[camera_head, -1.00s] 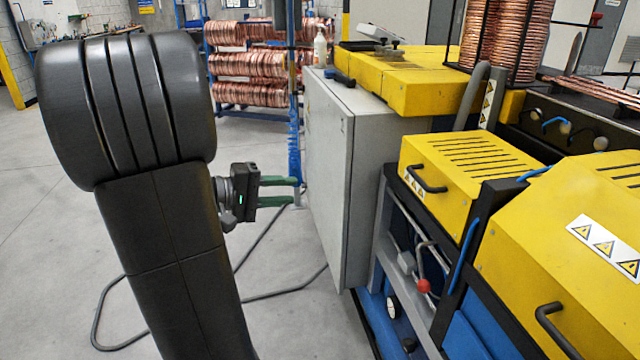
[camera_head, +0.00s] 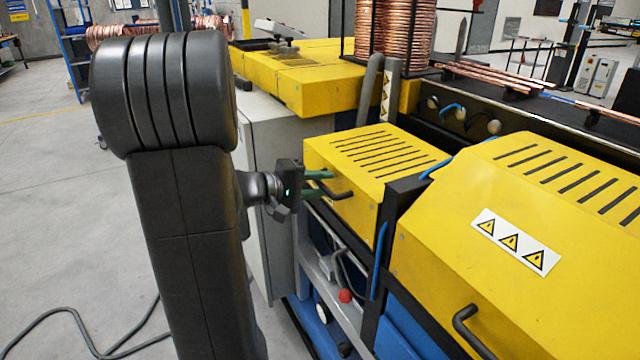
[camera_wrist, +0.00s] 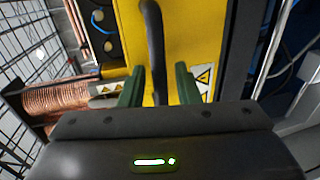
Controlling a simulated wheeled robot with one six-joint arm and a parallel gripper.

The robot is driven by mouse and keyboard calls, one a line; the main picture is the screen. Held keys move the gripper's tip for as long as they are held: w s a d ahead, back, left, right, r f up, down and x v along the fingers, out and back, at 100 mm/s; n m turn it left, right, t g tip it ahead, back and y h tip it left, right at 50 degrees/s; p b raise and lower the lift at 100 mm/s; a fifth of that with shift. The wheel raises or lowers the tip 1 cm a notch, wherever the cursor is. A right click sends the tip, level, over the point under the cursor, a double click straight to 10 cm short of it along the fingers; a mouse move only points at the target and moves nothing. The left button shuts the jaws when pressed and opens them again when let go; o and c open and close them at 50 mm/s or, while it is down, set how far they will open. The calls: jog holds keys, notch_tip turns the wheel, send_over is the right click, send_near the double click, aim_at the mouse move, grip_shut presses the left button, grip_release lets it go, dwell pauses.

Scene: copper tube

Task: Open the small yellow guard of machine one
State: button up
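The small yellow guard (camera_head: 365,155) is a slotted yellow box lid and lies closed on the machine. Its black bar handle (camera_head: 345,194) is on its front left side. My gripper (camera_head: 320,184) is at this handle, with its green fingers pointing at the guard. In the wrist view the handle (camera_wrist: 154,40) runs between the two fingers of my gripper (camera_wrist: 159,84). The fingers are apart, with gaps on both sides of the handle. In the head view, part of the handle is hidden by the fingers.
A larger yellow guard (camera_head: 530,240) with a warning label and its own handle is at the right. A grey cabinet (camera_head: 275,135) stands behind my gripper. A red knob (camera_head: 345,295) is below the small guard. Copper coils (camera_head: 410,35) stand behind. Open floor lies left.

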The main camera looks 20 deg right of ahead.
grip_shut()
